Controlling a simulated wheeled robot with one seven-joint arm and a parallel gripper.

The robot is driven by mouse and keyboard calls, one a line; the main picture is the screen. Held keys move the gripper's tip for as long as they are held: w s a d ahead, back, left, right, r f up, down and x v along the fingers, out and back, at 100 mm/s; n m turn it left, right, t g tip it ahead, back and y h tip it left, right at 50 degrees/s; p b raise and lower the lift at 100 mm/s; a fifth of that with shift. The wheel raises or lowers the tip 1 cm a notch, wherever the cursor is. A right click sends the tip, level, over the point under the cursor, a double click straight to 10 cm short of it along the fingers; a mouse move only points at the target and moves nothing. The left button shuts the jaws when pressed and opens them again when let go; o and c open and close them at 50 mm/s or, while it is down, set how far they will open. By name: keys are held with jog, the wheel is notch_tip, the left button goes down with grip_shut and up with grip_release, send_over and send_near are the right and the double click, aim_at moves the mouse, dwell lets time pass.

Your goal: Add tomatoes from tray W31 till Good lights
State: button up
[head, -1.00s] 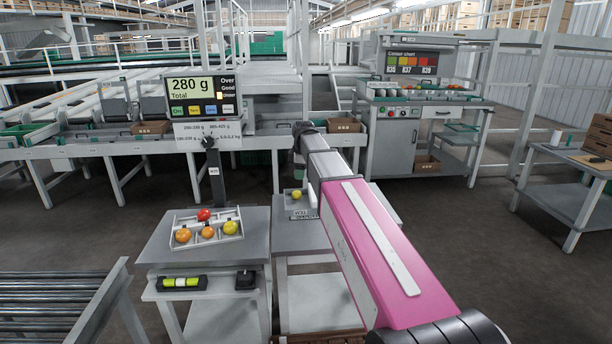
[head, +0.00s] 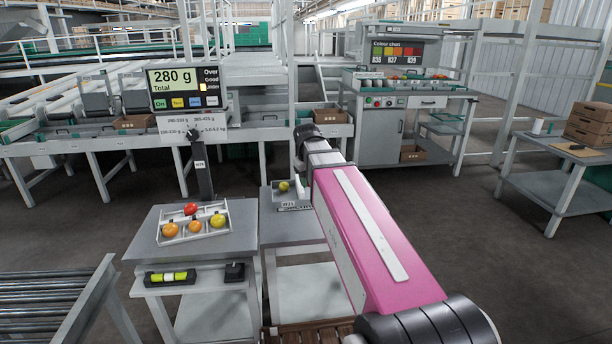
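The scale display (head: 186,87) reads 280 g Total, with the lamp beside Under lit. Below it, a white divided tray (head: 222,234) on the grey scale table holds a red tomato (head: 191,209), a yellow tomato (head: 217,220) and two orange tomatoes (head: 170,229).
A roller conveyor (head: 55,300) is at the front left. A small level-like block (head: 169,277) and a black box (head: 235,271) lie on the scale table's front shelf. A colour chart bench (head: 405,120) stands behind. A side table (head: 560,185) is at right; floor between is clear.

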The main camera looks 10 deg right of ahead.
jog(key=a+f+n+y, duration=0.25)
jog(key=a+n, duration=1.05)
jog(key=a, duration=3.7)
jog(key=shift+h, duration=0.25)
jog(key=shift+w+f, duration=0.25)
jog(key=shift+f, duration=1.5)
jog(key=shift+w+f, duration=0.2)
jog(key=shift+f, duration=1.5)
jog(key=shift+f, duration=0.4)
jog(key=o, duration=0.8)
jog(key=shift+c, duration=0.2)
jog(key=c, duration=0.3)
jog(key=shift+r, duration=0.15)
notch_tip(320, 180, up, 7)
